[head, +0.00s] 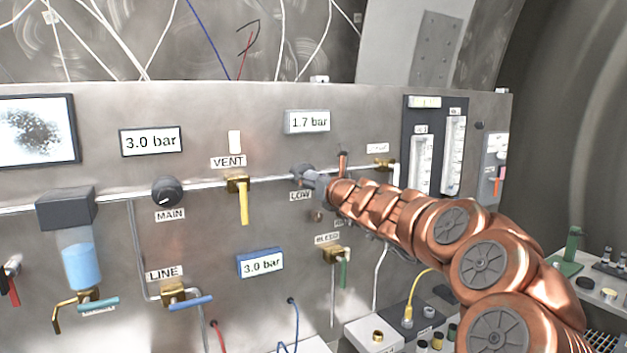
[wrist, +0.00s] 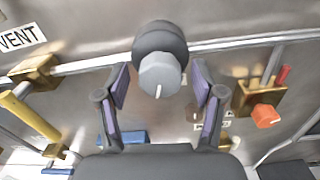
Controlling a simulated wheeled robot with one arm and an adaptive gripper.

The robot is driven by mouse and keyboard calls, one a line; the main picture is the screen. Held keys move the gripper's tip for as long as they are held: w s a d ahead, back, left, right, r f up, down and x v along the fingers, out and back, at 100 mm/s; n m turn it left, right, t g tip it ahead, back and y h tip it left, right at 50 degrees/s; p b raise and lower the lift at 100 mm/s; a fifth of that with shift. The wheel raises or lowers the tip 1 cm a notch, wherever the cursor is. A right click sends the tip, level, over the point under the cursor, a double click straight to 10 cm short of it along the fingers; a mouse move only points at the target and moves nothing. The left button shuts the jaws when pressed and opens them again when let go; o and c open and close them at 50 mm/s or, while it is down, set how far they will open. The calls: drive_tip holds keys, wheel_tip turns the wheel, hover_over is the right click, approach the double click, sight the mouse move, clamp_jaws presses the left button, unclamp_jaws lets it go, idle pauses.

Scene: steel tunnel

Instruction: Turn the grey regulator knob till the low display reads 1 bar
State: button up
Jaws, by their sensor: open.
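The grey regulator knob (wrist: 160,76) sits on a dark round base (wrist: 160,38) on the panel. In the wrist view it is between and just beyond the tips of my open gripper (wrist: 160,85), with a pale index line near its lower middle. In the head view the knob's dark base (head: 302,172) shows above the LOW label (head: 300,196), and my gripper (head: 322,186) covers much of the knob. The fingers appear apart from the knob on both sides. The low display (head: 307,122) above it reads 1.7 bar.
The MAIN knob (head: 167,192) and a 3.0 bar display (head: 151,141) are to the left. A yellow VENT lever (head: 243,203) is left of my gripper. An orange-handled valve (wrist: 266,115) is close on the right in the wrist view. The BLEED valve (head: 336,254) is below.

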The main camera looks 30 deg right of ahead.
drive_tip(key=c, duration=1.1)
drive_tip(key=shift+c, duration=0.2)
drive_tip(key=shift+n, duration=0.3)
drive_tip(key=n+b, duration=0.1)
drive_tip(key=n, duration=0.3)
drive_tip(key=shift+d+b, duration=0.1)
drive_tip(key=shift+b, duration=0.2)
drive_tip(key=shift+n+b, duration=0.65)
drive_tip(key=shift+n, duration=1.85)
